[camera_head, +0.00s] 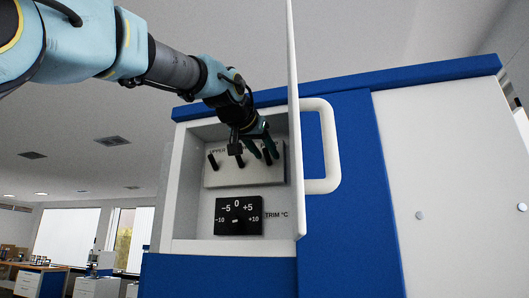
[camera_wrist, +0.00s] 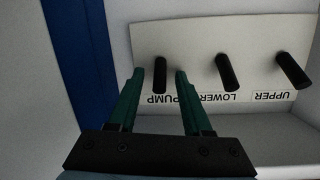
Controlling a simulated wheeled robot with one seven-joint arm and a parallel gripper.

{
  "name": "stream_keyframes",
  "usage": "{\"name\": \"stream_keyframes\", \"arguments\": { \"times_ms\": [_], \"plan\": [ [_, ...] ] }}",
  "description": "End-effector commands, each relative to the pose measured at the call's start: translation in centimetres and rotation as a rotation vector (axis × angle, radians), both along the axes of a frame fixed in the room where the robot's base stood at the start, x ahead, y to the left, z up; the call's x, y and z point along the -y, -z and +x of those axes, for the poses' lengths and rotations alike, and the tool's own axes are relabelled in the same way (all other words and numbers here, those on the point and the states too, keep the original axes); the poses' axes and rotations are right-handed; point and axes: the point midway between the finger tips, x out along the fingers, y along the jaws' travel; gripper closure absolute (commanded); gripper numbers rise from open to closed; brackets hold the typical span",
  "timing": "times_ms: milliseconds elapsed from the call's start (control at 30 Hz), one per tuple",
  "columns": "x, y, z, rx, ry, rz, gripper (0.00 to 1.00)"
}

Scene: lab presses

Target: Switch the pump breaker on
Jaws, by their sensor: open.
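The pump breaker (camera_wrist: 160,76) is a short black lever on a white panel, above the printed word PUMP in the wrist view, where the lettering appears upside down. My gripper (camera_wrist: 159,73) is open, with one green finger on each side of this lever. The fingers look apart from it, with narrow gaps. In the head view my gripper (camera_head: 263,150) reaches into the cabinet at the right end of the lever row and partly covers the pump lever. I cannot tell from the lever's tilt whether it is on or off.
The lower breaker (camera_wrist: 227,72) and upper breaker (camera_wrist: 292,70) stand beside it on the breaker panel (camera_head: 228,178). A black trim dial (camera_head: 238,216) sits below. The open cabinet door (camera_head: 294,130), seen edge-on with its white handle (camera_head: 331,145), stands close right of my gripper.

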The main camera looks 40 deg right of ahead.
Motion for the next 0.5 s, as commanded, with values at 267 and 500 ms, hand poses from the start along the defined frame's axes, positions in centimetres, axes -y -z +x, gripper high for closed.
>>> {"name": "stream_keyframes", "arguments": {
  "times_ms": [267,500],
  "plan": [
    [-2.7,-0.3,-1.4,0.001,-0.001,-0.004,0.51],
    [-6.7,-1.4,-3.6,0.001,-0.001,-0.003,0.51]
  ]
}}
